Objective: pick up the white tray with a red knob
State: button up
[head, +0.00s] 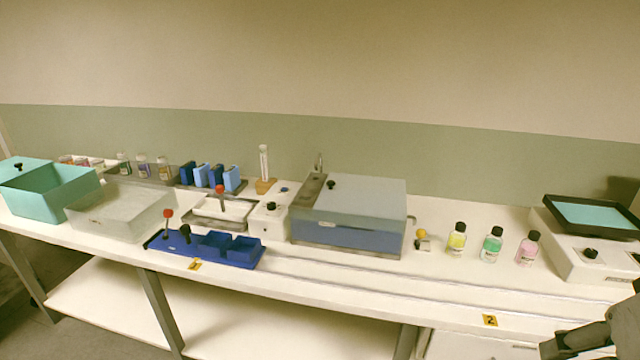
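The white tray (236,208) sits on a dark-rimmed holder in the left middle of the bench. Its red knob (220,189) stands up on a thin stem. A blue tray (215,252) in front of it carries another red knob (168,213) and a black knob. My gripper (553,345) shows only in part at the lower right corner, dark and far to the right of the white tray. I cannot tell whether its fingers are apart; nothing is seen in them.
A blue-grey box (345,235) with a lid stands right of the tray. A white device (268,215) sits between them. Blue blocks (215,177) stand behind the tray, and a translucent bin (120,215) is at its left. Three bottles (492,243) stand toward the right.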

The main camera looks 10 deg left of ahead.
aim_at(227, 210)
jog(key=i+j, duration=0.15)
jog(key=j, duration=0.35)
jog(key=i+j, duration=0.2)
jog(key=j, duration=0.3)
jog(key=i+j, duration=0.15)
jog(key=j, duration=0.35)
jog(key=i+j, duration=0.15)
jog(key=j, duration=0.35)
jog(key=i+j, duration=0.2)
jog(key=j, duration=0.3)
jog(key=i+j, duration=0.15)
jog(key=j, duration=0.35)
jog(key=i+j, duration=0.15)
jog(key=j, duration=0.35)
jog(key=i+j, duration=0.2)
jog(key=j, duration=0.3)
